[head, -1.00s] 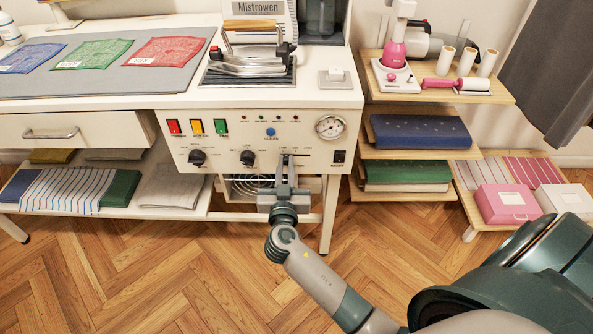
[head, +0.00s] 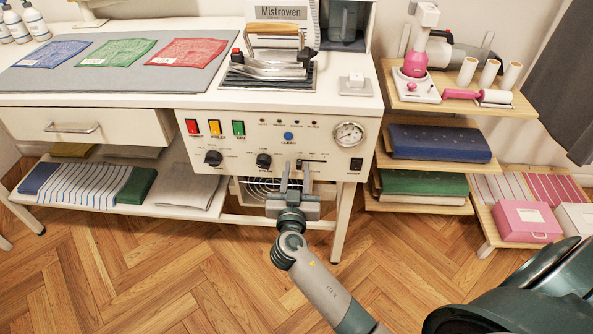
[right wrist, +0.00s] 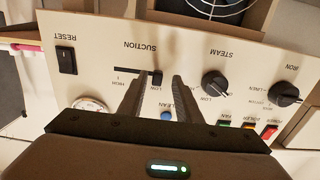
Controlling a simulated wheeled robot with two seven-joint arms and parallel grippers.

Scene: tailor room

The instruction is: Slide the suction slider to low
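The suction slider is on the cream control panel (head: 222,150), below the gauge. In the right wrist view, where the panel is upside down, its dark knob (right wrist: 157,78) sits at the end of the slot by the word LOW. The HIGH end of the slot is to its left and empty. My right gripper (head: 295,175) is in front of the panel, below the slider in the head view. Its two fingers are spread, one on each side of the knob in the wrist view, with nothing gripped. My left gripper is not in view.
The reset switch (right wrist: 66,60) and steam knob (right wrist: 215,84) flank the slider. An iron (head: 275,65) stands on the table above the panel. A shelf (head: 410,209) with folded cloth is at right. The wooden floor in front is clear.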

